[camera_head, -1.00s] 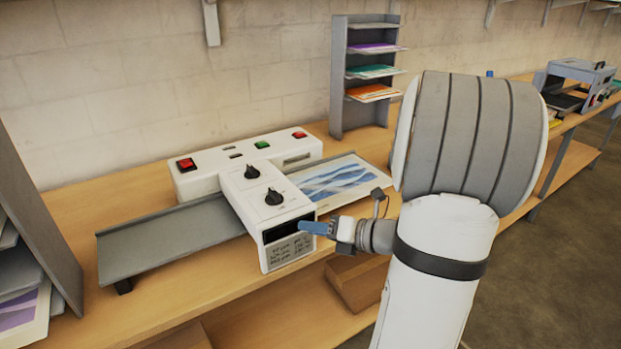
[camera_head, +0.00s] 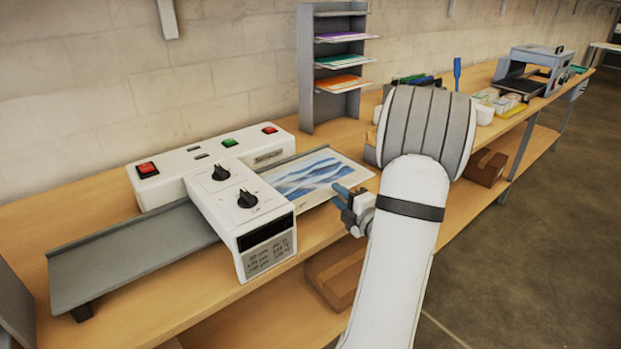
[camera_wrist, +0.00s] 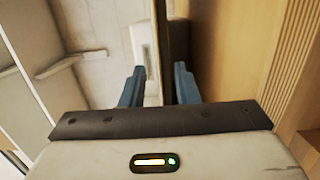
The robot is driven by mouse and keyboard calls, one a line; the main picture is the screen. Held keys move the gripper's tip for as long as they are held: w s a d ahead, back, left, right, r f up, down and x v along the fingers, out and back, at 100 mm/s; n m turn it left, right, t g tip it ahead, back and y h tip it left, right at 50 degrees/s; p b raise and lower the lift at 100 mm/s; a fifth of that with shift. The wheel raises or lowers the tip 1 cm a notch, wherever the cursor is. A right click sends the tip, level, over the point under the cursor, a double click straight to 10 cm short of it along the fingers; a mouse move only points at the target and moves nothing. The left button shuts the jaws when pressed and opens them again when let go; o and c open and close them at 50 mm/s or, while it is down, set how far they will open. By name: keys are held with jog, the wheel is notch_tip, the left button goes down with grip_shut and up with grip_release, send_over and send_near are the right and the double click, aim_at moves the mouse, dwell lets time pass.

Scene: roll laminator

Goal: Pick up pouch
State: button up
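The pouch (camera_head: 318,176), a flat sheet with a blue wave picture and a pale border, lies on the right-hand side of the white laminator (camera_head: 222,192). Its left end is at the laminator body. My gripper (camera_head: 340,190) has blue fingers and is at the pouch's front right edge in the head view. I cannot tell whether it touches the pouch. In the wrist view, the two fingers of my gripper (camera_wrist: 156,88) are apart, with a gap between them. The pouch cannot be made out clearly in the wrist view.
A grey tray (camera_head: 130,258) extends left from the laminator. A grey shelf rack (camera_head: 306,75) with coloured sheets stands behind. Bins (camera_head: 495,100) and another machine (camera_head: 533,72) are farther right on the wooden bench. A cardboard box (camera_head: 338,275) sits on the lower shelf.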

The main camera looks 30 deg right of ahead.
jog(key=shift+w+d, duration=0.15)
jog(key=shift+w, duration=1.15)
jog(key=shift+c, duration=0.5)
grip_shut()
